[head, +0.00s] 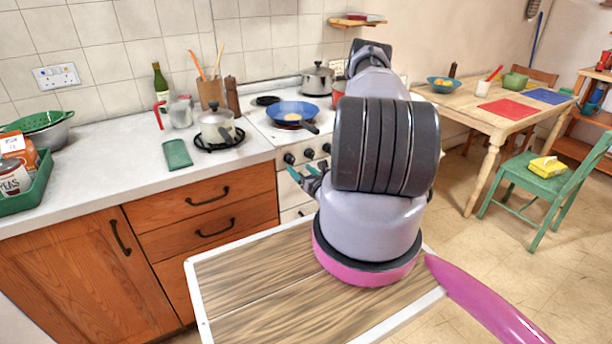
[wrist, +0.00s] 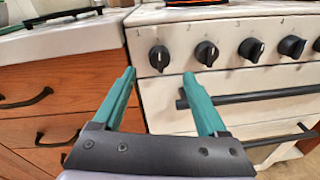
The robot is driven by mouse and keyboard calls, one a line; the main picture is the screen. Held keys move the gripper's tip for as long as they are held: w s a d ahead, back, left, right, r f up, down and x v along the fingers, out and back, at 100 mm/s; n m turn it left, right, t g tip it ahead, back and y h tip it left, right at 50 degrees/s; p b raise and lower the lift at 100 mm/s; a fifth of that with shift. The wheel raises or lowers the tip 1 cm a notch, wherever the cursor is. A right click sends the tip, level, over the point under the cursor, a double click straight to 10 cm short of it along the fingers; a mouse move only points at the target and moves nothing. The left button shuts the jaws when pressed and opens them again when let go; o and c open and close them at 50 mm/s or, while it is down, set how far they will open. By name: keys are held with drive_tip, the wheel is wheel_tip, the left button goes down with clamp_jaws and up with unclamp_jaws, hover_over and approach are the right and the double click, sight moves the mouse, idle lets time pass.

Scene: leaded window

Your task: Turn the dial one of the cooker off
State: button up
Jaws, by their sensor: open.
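The white cooker (head: 262,118) stands at the right end of the counter, with a row of black dials on its front. Dial one (wrist: 159,57) is the leftmost, under the printed 1 in the wrist view; it also shows in the head view (head: 290,158). A pale mark shows on its face, but its exact setting is hard to read. Dial two (wrist: 207,53) is just to its right. My gripper (wrist: 159,74) is open and empty, its two green fingers pointing at the cooker front. In the wrist view the fingertips lie either side of dial one and slightly below it; contact is not visible.
A dark oven handle (wrist: 250,97) runs below the dials, near the right finger. A blue frying pan (head: 291,112) with food sits on the hob, with a reddish patch beneath it. A steel pot (head: 317,79) stands behind. Wooden drawers (head: 205,205) adjoin the cooker's left.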

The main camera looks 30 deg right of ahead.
drive_tip(key=shift+s+r, duration=0.2)
drive_tip(key=shift+s, duration=2.15)
